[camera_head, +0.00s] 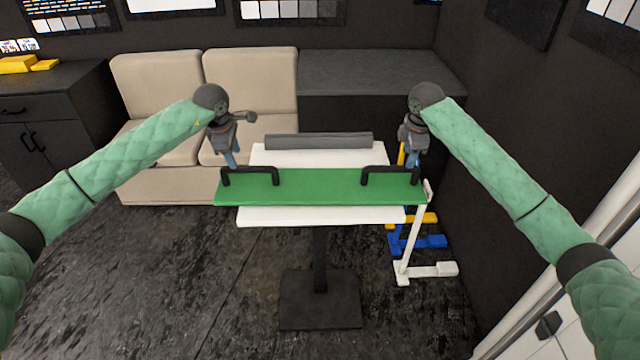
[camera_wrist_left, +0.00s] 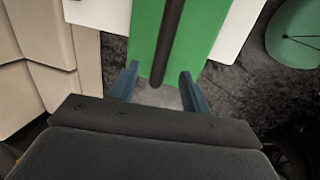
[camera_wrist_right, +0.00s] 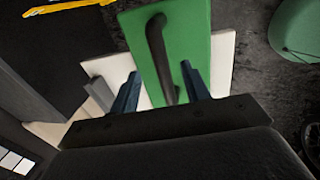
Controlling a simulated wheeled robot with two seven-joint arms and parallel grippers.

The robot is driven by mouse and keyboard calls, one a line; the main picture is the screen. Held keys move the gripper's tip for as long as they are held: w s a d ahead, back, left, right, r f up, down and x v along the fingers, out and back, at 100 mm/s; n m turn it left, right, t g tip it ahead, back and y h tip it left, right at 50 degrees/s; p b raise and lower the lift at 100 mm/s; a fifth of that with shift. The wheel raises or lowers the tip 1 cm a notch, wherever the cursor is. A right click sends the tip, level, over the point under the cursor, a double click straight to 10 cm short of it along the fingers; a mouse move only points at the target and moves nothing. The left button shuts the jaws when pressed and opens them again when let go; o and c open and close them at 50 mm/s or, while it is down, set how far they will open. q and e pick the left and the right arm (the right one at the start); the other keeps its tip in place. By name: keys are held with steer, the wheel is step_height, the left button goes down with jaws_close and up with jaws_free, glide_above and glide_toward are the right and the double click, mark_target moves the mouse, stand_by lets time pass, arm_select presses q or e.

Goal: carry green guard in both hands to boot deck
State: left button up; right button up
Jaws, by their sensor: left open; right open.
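The green guard (camera_head: 320,187) is a long flat board with a black handle near each end. It lies across a white-topped stand in the head view. My left gripper (camera_head: 232,162) is open above the left handle (camera_head: 250,170); in the left wrist view its blue fingers (camera_wrist_left: 158,88) are on either side of the handle's end. My right gripper (camera_head: 411,160) is open near the right handle (camera_head: 390,170); in the right wrist view its fingers (camera_wrist_right: 160,88) straddle the handle (camera_wrist_right: 160,55). The boot deck is probably the dark grey flat top (camera_head: 370,72) at the back right.
A beige seat (camera_head: 160,85) is at the back left. White, blue and yellow clamp-like tools (camera_head: 420,245) stand right of the stand. A dark wall is at the right.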

mark_target(405, 169)
arm_select(q)
steer(key=shift+a+y, duration=0.4)
steer(key=shift+a, duration=0.6)
arm_select(e)
steer(key=shift+w+d+r, duration=0.1)
steer(key=shift+d, duration=0.05)
arm_select(q)
steer(key=shift+f, duration=0.1)
steer(key=shift+x, duration=3.8)
arm_select(e)
steer(key=shift+x, duration=3.9)
arm_select(q)
steer(key=shift+c, duration=0.5)
arm_select(e)
steer(key=shift+c, duration=0.5)
arm_select(q)
jaws_close()
arm_select(e)
jaws_close()
